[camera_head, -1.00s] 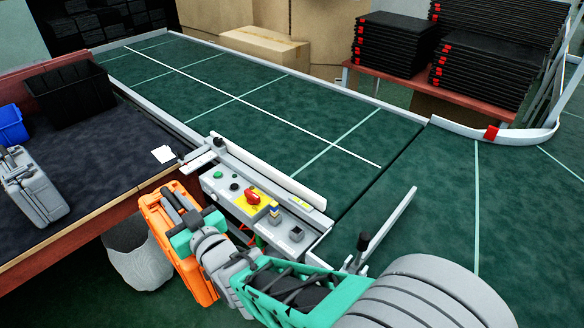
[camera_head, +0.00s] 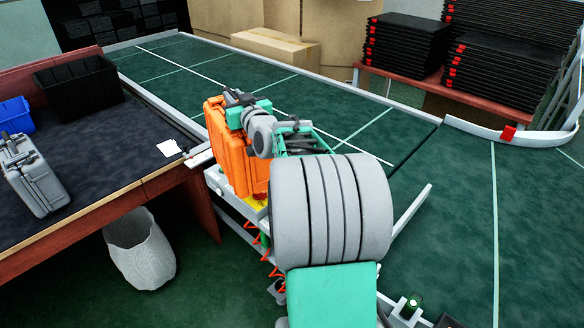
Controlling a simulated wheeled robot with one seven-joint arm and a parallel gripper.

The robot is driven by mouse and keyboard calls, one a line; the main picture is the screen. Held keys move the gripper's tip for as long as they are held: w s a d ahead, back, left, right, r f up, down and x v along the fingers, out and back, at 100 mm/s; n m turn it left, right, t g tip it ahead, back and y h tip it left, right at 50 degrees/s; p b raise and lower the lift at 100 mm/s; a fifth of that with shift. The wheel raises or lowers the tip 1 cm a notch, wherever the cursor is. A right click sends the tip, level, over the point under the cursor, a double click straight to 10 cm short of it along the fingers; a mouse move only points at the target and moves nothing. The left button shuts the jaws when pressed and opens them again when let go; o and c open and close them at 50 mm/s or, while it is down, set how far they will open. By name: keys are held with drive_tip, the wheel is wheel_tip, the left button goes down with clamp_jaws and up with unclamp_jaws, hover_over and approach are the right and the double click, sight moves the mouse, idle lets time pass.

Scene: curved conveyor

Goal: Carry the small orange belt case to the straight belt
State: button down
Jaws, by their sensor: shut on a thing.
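The orange case (camera_head: 225,155) hangs upright from my gripper (camera_head: 238,100), which is shut on it at its top. My arm hides part of the case's right side. The case is in front of the near edge of the green straight belt (camera_head: 200,70), above or beside the control panel; I cannot tell the exact height. The panel is mostly hidden behind the case and my arm.
A dark-topped table (camera_head: 110,170) at left holds a grey case (camera_head: 32,175), a black bin (camera_head: 80,85) and a blue bin (camera_head: 14,116). A white waste bin (camera_head: 140,250) stands on the floor. The curved belt (camera_head: 540,230) is at right. The straight belt looks empty.

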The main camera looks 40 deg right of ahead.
drive_tip(key=s+d+m+h+b, duration=0.1)
drive_tip(key=s+d+b, duration=0.3)
drive_tip(key=d, duration=1)
drive_tip(key=s+d+h+b, duration=0.1)
drive_tip(key=s+d, duration=0.4)
drive_tip(key=d, duration=0.9)
wheel_tip(320, 180, down, 9)
drive_tip(key=shift+d, duration=0.2)
drive_tip(key=shift+f, duration=0.15)
drive_tip(key=c, duration=1.7)
unclamp_jaws()
drive_tip(key=shift+f, duration=0.25)
drive_tip(key=o, duration=0.4)
drive_tip(key=shift+r, duration=0.15)
